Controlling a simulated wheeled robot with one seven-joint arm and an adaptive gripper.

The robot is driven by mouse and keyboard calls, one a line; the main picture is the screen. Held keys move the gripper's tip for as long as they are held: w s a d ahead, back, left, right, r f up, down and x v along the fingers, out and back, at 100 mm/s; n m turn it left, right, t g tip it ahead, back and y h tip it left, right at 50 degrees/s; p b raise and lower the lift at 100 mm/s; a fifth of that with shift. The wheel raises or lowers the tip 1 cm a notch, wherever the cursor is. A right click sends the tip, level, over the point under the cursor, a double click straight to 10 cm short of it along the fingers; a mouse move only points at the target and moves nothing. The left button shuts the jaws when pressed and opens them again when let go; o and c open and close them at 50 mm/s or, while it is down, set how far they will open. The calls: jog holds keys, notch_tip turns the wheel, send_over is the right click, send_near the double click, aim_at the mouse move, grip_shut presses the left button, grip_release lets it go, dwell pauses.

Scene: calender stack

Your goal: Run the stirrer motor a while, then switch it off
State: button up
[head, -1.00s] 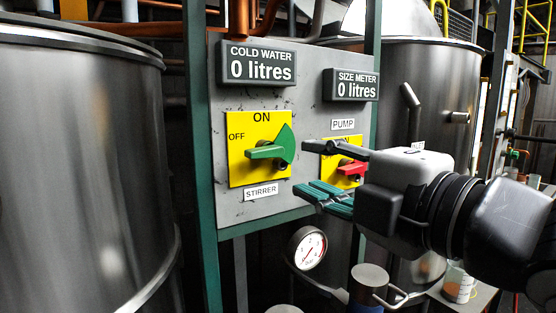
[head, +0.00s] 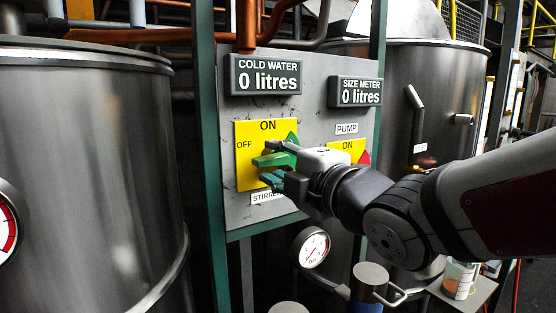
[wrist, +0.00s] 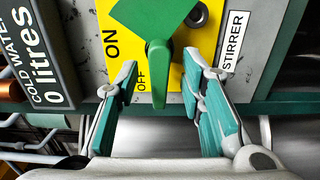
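The stirrer switch is a yellow plate (head: 246,175) with a green knob (head: 272,160), above the STIRRER label (head: 266,198). The knob's handle points left, toward OFF; ON is at the top. In the wrist view the green handle (wrist: 159,75) points down beside the word OFF. My gripper (head: 272,165) is at the switch, with one finger above the handle and one below. In the wrist view my gripper (wrist: 161,72) is open, its fingers on either side of the handle with a gap to each. My gripper hides part of the plate's right side.
The pump switch (head: 347,146) with a red knob is just right, partly behind my gripper. A gauge (head: 312,247) hangs below the panel. Steel tanks stand left (head: 90,160) and right.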

jog(key=shift+x, duration=0.85)
grip_shut()
